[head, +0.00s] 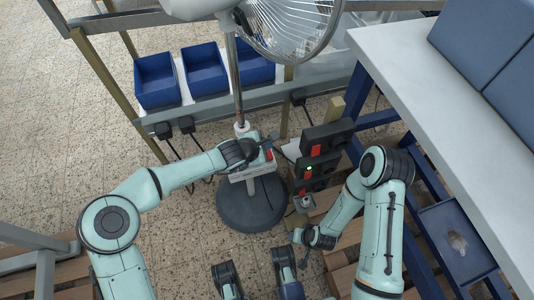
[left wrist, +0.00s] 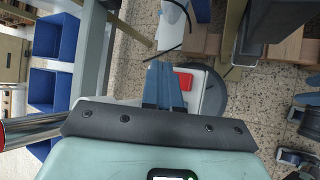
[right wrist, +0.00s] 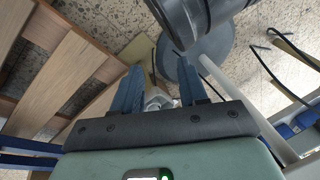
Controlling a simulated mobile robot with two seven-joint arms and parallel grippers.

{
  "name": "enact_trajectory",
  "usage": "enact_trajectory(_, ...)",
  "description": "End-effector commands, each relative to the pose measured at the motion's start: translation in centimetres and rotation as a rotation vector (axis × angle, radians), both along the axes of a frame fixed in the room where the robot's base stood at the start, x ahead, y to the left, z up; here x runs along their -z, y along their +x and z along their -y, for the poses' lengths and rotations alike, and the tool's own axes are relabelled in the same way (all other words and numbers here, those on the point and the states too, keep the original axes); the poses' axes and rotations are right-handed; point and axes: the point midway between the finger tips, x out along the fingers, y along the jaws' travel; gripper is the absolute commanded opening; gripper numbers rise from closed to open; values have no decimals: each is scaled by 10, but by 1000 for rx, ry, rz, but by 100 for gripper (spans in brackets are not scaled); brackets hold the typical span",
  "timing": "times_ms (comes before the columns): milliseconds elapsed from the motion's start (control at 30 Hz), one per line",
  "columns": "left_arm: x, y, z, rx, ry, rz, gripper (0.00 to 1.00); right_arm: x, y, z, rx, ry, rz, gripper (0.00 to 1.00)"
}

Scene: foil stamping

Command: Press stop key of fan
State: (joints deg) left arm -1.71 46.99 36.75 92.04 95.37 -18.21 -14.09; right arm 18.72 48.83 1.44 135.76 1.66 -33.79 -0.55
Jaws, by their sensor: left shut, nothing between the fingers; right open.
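The fan (head: 285,25) has a white body and wire cage at the top, a metal pole and a round dark base (head: 252,205). A pale control box (head: 250,172) sits low on the pole, with a red key (head: 269,154) on it. My left gripper (head: 264,145) is shut and empty at the box. In the left wrist view its blue fingertips (left wrist: 164,80) lie over the white box, just left of the red key (left wrist: 183,80); I cannot tell whether they touch. My right gripper (right wrist: 157,88) is open, with the fan base (right wrist: 208,50) beyond it.
Dark boxes (head: 324,138) with red switches and a green light stand on a post right of the fan. Blue bins (head: 156,80) line a rack behind. A white table (head: 425,90) stands at the right. Cables hang near the rack. Speckled floor lies open at the left.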

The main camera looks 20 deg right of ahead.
Motion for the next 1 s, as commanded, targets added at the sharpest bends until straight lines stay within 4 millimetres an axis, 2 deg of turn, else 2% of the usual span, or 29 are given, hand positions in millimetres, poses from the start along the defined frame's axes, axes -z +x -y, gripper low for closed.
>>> enact_trajectory(100, 10, 0, 1, 1, -1, 0, 0, 13, -14, 2, 2, 2, -45, 43)
enact_trajectory(300, 17, 0, 1, 1, -2, 0, 0, 23, -26, 3, 4, 6, -88, 43)
enact_trajectory(1000, 19, 0, 0, 1, -1, 0, 0, 25, -30, 4, 5, 7, -99, 43)
